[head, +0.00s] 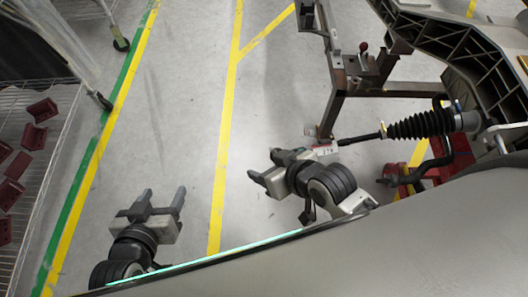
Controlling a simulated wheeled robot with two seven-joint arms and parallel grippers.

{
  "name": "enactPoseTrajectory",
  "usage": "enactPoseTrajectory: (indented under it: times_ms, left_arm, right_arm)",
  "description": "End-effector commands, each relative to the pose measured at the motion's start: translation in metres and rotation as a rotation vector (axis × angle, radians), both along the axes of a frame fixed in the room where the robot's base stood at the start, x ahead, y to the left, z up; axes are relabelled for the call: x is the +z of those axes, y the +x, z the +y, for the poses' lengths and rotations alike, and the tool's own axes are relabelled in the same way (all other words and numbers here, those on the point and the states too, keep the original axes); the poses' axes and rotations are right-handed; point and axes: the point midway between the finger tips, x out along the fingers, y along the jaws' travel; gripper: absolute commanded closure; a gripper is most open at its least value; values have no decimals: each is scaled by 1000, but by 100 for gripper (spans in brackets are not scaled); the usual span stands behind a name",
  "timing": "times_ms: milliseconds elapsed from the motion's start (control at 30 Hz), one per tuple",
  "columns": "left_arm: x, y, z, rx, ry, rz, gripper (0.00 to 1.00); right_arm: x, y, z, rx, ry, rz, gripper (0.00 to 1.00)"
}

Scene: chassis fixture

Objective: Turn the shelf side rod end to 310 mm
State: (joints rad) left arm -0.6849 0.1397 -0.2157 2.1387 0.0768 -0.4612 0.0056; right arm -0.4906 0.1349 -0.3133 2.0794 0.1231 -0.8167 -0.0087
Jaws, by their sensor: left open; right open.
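A steering rod with a black ribbed bellows (422,125) runs leftward from the chassis on the right. Its thin dark shaft (362,138) leads to a rod end (323,149) with pale and reddish parts, small and partly hidden behind my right gripper. My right gripper (262,164) is open with nothing between its fingers, which point left, away from the rod end. The rod end shows just right of the gripper's body; I cannot tell if they touch. My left gripper (164,193) is open and empty, low at the left, well away from the rod.
A wire shelf (52,130) with several dark red brackets (34,137) stands at the far left. A brown steel stand (340,85) is above the rod. A dark chassis arm (465,55) fills the upper right.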

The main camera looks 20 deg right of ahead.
Motion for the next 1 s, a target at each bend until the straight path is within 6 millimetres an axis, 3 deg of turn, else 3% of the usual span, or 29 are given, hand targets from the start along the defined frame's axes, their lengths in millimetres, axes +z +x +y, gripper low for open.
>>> enactPoseTrajectory:
  times_ms: [133,200,300,433,600,767,867,1000]
  left_arm:
    - [0,1,-1,1,-6,-6,40]
    - [0,2,-1,1,-8,-7,40]
    - [1,2,-1,1,-10,-11,40]
    - [2,3,-1,2,-13,-15,40]
    - [3,4,-1,3,-15,-19,40]
    - [2,4,-1,4,-16,-17,40]
    - [1,3,-1,3,-17,-17,40]
    - [-3,2,-1,5,-20,-13,40]
  right_arm:
    - [-21,22,67,248,-51,171,39]
    - [-29,27,88,374,-124,253,39]
    - [-36,37,97,533,-286,374,39]
    - [-33,58,76,651,-546,523,39]
    - [-11,88,33,669,-814,674,39]
    - [4,101,11,649,-925,743,39]
    - [0,102,5,645,-941,755,39]
    - [-20,99,-3,645,-941,757,39]
